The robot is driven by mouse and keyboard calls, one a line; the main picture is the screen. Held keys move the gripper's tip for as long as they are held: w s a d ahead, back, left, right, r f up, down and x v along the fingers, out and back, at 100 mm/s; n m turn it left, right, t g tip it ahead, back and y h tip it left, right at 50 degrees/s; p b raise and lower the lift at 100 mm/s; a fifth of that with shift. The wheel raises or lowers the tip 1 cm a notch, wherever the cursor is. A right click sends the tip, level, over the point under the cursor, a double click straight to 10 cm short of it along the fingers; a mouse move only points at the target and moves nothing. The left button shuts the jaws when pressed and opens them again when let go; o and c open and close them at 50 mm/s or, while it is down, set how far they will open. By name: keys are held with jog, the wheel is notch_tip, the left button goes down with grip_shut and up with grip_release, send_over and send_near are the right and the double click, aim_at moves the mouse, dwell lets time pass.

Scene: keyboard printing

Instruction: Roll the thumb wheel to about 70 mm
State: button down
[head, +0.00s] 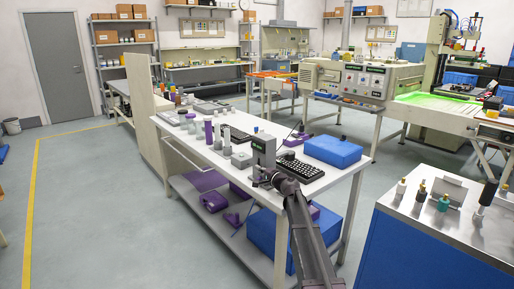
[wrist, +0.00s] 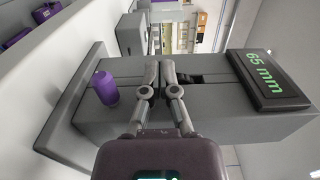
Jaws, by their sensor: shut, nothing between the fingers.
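A grey upright device (head: 264,150) stands near the front edge of the white table. In the wrist view the device (wrist: 125,128) fills the middle and appears sideways. Its dark display (wrist: 268,80) reads "65 mm" in green. A small black part (wrist: 190,78), which looks like the thumb wheel, sits between the display and my gripper (wrist: 160,70). My gripper is shut and empty, with its fingertips close to the device face, just beside the black part. I cannot tell whether they touch it. In the head view my gripper (head: 268,177) is at the device.
A purple cylinder (wrist: 105,88) is on the device's other side in the wrist view. On the table (head: 225,170), a black keyboard (head: 299,171) and a blue box (head: 333,150) lie to the right of the device. Several grey and purple parts stand to its left.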

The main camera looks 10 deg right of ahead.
aim_at(258, 163)
jog(key=shift+r+p, duration=0.95)
jog(key=shift+d+r+p, duration=0.15)
jog(key=shift+r+p, duration=0.3)
dwell(0.8)
jog(key=shift+s+a+r, duration=0.15)
jog(key=shift+a+r, duration=0.05)
jog(key=shift+a, duration=0.15)
jog(key=shift+s, duration=0.1)
dwell(0.4)
jog(key=shift+v, duration=2.95)
